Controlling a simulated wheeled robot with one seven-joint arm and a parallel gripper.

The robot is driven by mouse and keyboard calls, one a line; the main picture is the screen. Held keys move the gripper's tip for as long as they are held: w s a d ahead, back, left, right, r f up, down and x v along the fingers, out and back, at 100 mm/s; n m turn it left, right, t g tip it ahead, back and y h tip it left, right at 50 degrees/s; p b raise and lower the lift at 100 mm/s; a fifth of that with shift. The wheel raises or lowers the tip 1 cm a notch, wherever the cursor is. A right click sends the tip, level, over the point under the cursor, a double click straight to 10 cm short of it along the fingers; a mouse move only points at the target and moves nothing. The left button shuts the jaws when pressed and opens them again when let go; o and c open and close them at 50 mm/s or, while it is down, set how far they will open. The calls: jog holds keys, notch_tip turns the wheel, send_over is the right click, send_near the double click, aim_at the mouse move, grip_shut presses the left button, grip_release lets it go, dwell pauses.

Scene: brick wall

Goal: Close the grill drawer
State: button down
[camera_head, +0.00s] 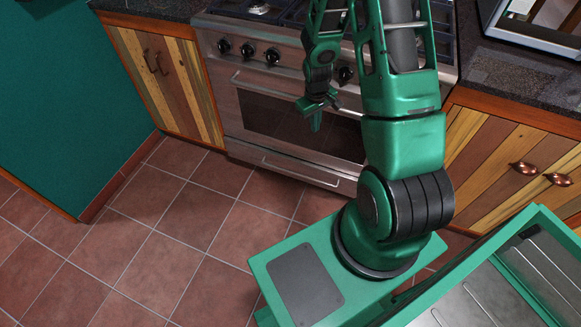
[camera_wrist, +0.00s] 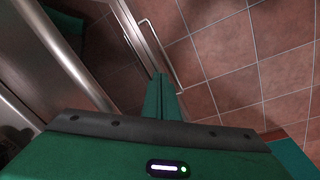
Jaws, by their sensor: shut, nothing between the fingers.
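The grill drawer (camera_head: 292,170) is the low steel front with a long bar handle at the bottom of the stove in the head view. Its top edge seems to stand a little forward of the oven door; how far out it is, I cannot tell. In the wrist view the drawer front (camera_wrist: 132,28) and its handle (camera_wrist: 166,50) run along the upper middle, above the tiles. My gripper (camera_head: 316,122) is shut and empty, pointing down in front of the oven door, above the drawer. Its fingers (camera_wrist: 161,84) also show in the wrist view, apart from the handle.
The oven door (camera_head: 270,115) with its bar handle is behind my gripper, under a row of knobs (camera_head: 248,50). Wooden cabinets stand at left (camera_head: 165,75) and right (camera_head: 510,160). The tiled floor (camera_head: 170,235) before the stove is clear at left.

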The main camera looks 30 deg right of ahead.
jog(key=w+a+f+n+t, duration=0.1)
jog(key=w+f, duration=0.1)
jog(key=f, duration=0.6)
jog(key=w+a+f+n, duration=0.1)
jog(key=w+a+f, duration=0.1)
jog(key=f, duration=0.6)
jog(key=n+t, duration=0.4)
jog(key=t, duration=0.1)
send_near(290, 164)
jog(key=x, duration=0.4)
jog(key=shift+a+f, duration=0.15)
jog(key=shift+f, duration=0.3)
jog(key=shift+w, duration=0.1)
